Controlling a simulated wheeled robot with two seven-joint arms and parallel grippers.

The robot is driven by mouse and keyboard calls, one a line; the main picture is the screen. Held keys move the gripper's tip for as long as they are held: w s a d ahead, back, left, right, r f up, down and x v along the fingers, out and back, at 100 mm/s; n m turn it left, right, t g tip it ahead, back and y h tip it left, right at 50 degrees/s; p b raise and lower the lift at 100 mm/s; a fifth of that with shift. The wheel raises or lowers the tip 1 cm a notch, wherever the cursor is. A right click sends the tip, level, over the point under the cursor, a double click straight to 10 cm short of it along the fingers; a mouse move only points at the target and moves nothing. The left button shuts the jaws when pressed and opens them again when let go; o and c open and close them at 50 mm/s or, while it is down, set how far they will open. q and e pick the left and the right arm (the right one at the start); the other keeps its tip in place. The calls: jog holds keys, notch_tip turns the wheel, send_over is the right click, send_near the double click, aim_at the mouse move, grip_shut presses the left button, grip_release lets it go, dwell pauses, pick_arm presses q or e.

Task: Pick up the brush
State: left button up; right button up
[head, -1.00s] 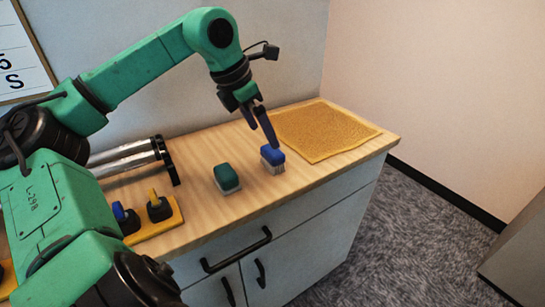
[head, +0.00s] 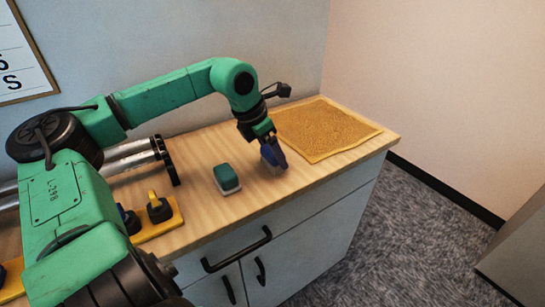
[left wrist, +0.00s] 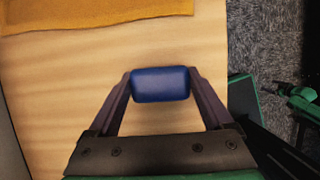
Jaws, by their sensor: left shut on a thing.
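The blue brush (left wrist: 160,84) sits between the two fingers of my left gripper (left wrist: 160,80) in the left wrist view, with a finger against each end. I cannot tell whether the bristles touch the counter. A second brush, green with pale bristles (head: 227,178), stands on the counter to the left of the gripper. My right gripper is not in view.
The wooden counter (head: 205,222) has free room in front of the brushes. A yellow-brown mat (head: 328,128) lies behind and to the right. Metal rollers (head: 130,155) and a yellow strip with dark knobs (head: 160,228) are at the left.

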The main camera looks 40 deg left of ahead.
pick_arm(q)
jog(key=shift+r, duration=0.15)
jog(key=shift+r, duration=0.35)
notch_tip(320, 180, up, 19)
jog(key=p, duration=0.2)
jog(key=shift+p, duration=0.35)
jog(key=o, duration=0.7)
jog(key=c, duration=0.4)
jog(key=shift+c, duration=0.4)
